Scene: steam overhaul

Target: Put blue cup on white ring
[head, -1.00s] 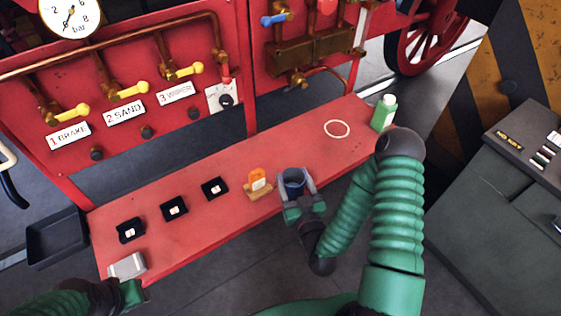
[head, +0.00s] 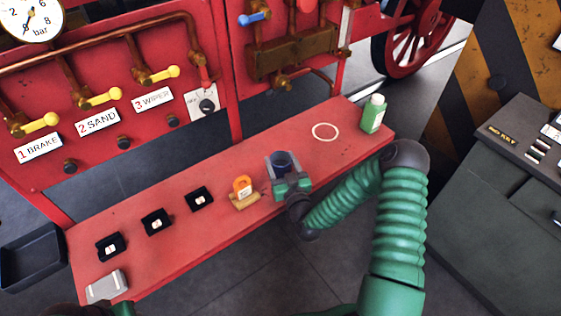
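The blue cup (head: 282,159) is dark blue and sits between the fingers of my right gripper (head: 285,166), which is shut on it. The cup is over the far half of the red bench, right of the orange item; whether it touches the bench is hard to tell. The white ring (head: 325,132) is a thin pale circle lying flat on the red bench top, up and to the right of the cup, with nothing on it. Of my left arm only a dark and green sliver shows at the bottom left edge; its fingers are not visible.
The red bench (head: 180,250) also carries a green bottle (head: 373,113) right of the ring, an orange item on a wooden stand (head: 243,190), several black pads (head: 155,222) and a grey box (head: 107,286). A red panel with pipes and yellow levers (head: 100,98) rises behind.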

